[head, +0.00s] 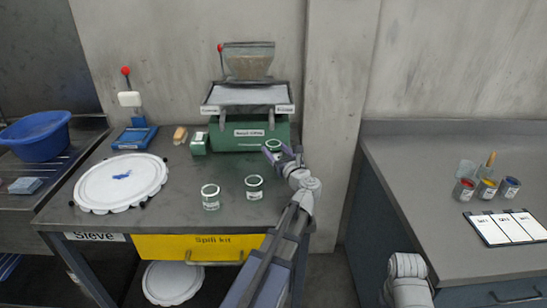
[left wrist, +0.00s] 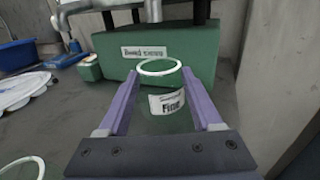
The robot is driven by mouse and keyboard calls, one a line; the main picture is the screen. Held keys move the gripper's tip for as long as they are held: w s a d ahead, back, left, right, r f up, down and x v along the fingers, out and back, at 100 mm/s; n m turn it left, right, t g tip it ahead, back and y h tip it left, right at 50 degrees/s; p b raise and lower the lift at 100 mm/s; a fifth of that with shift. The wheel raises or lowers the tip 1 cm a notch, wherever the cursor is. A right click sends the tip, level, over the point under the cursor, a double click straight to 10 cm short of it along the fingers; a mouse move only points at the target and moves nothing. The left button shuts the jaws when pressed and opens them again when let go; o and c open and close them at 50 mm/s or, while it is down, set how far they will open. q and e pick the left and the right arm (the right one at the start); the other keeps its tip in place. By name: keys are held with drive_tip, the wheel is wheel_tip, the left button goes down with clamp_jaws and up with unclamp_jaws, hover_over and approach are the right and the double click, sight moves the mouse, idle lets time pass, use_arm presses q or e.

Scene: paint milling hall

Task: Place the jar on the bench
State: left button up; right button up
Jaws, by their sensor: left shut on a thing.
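A jar with a white-green rim (head: 273,145) is in front of the green machine, partly hidden by my gripper. In the left wrist view the jar (left wrist: 166,103) stands upright between the fingers, its label reading "Fine". My left gripper (head: 284,156) is shut on it; it also shows in the left wrist view (left wrist: 160,98). I cannot tell whether the jar's base touches the grey bench (head: 165,218). Two similar jars stand on the bench nearer me, a left one (head: 210,197) and a right one (head: 254,187). My right gripper is not in view.
The green machine (head: 250,133) with its hopper stands behind the jar. A pillar (head: 335,120) is at the right. Bare bench lies around the nearer jars.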

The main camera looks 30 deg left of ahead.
use_arm(q)
drive_tip(key=shift+w+a, duration=0.2)
drive_tip(key=shift+a, duration=0.1)
drive_tip(key=f+b, duration=0.3)
drive_tip(key=shift+w+a+f+b, duration=0.3)
drive_tip(key=shift+a, duration=0.05)
drive_tip(key=shift+f, duration=0.15)
drive_tip(key=o, duration=1.3)
drive_tip(key=shift+o, duration=0.2)
drive_tip(key=shift+r, duration=0.3)
drive_tip(key=v, duration=1.2)
drive_tip(key=shift+f, duration=0.1)
